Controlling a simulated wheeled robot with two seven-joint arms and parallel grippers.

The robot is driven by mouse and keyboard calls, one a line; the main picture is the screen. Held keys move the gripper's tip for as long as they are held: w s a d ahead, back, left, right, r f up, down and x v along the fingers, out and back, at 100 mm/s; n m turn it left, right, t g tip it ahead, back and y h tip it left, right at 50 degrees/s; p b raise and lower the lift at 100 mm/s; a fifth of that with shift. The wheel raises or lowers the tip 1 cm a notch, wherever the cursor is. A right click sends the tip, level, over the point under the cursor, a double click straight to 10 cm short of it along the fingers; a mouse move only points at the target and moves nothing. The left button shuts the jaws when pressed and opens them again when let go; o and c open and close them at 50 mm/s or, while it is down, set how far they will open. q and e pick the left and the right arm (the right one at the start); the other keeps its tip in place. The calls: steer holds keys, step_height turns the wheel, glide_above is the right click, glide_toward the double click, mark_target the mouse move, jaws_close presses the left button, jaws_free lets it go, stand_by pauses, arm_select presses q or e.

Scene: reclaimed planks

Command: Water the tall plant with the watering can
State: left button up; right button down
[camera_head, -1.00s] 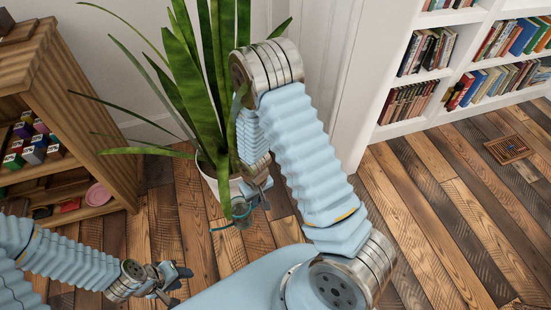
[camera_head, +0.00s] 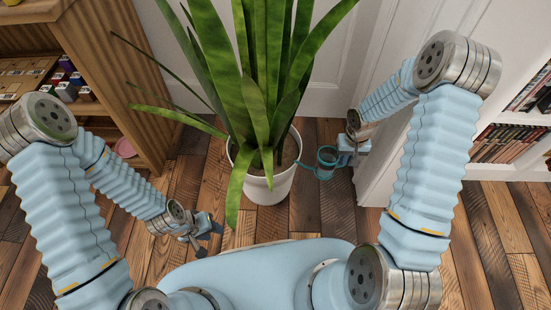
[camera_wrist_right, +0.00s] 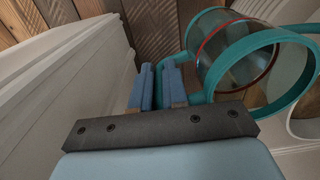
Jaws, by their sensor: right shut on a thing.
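The tall plant (camera_head: 262,85) with long green leaves stands in a white pot (camera_head: 270,187) in the middle of the head view. The teal watering can (camera_head: 327,157) is just right of the pot, its thin spout pointing left to the pot's rim. My right gripper (camera_head: 346,150) is shut on the can's handle side. My left gripper (camera_head: 206,232) is open and empty, low left of the pot.
A wooden shelf (camera_head: 130,60) with small boxes stands at the left. Plank floor (camera_head: 325,215) is clear in front of the pot.

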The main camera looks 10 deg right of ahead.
steer(key=shift+w+d, duration=0.45)
step_height(320, 180, up, 6)
steer(key=a+h+b, duration=0.1)
steer(key=a+h, duration=0.1)
steer(key=h, duration=0.1)
steer(key=shift+a+r, duration=0.25)
steer(key=shift+a+r+h, duration=0.4)
steer(key=shift+r+h, duration=0.2)
steer(key=shift+a+r, duration=0.2)
steer(key=shift+r, duration=0.1)
stand_by(0.3)
steer(key=shift+a+r+h+p, duration=0.5)
steer(key=shift+a+r+h, duration=0.15)
steer(key=shift+r+h, duration=0.2)
stand_by(1.4)
steer(key=shift+a+r+h+b, duration=0.3)
steer(key=shift+a+r+h, duration=0.15)
steer(key=shift+a+r, duration=0.3)
stand_by(1.8)
